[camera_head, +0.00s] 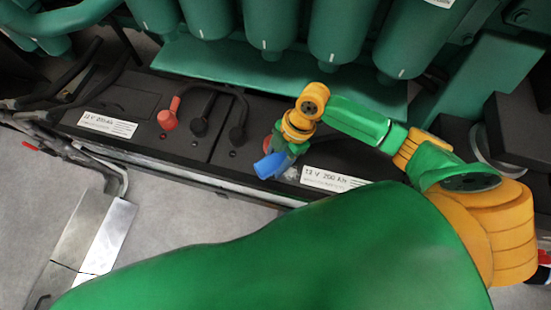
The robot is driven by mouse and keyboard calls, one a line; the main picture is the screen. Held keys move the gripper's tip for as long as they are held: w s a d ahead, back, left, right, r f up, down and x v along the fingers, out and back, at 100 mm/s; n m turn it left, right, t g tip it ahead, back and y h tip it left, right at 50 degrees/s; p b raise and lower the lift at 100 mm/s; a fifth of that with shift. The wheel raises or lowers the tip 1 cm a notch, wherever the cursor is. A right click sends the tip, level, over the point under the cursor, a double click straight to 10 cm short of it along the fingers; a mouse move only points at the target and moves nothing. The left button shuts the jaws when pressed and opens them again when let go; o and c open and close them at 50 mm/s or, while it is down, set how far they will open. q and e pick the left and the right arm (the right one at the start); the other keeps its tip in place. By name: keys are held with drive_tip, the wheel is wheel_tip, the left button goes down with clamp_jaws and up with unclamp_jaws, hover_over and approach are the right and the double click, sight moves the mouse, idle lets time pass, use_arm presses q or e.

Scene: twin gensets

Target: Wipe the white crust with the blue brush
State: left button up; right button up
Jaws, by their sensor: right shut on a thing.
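My right gripper (284,151) is above the right-hand black battery, reaching in from the right. It is shut on the blue brush (270,166), whose blue part sticks out below and left of the jaws. A small whitish patch that looks like the white crust (291,174) shows on the battery top just right of the brush, near the battery's front edge. The brush and gripper hide part of this area, and I cannot tell whether the brush touches the crust. My left gripper is out of view.
The black battery (148,97) at left carries a red terminal cap (168,118) and black cables. A white label (333,179) lies right of the brush. Green engine cylinders (268,25) overhang behind. Metal plates (100,240) lie on the grey floor at lower left.

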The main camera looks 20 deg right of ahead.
drive_tip(key=shift+f+b, duration=0.35)
drive_tip(key=shift+f, duration=0.25)
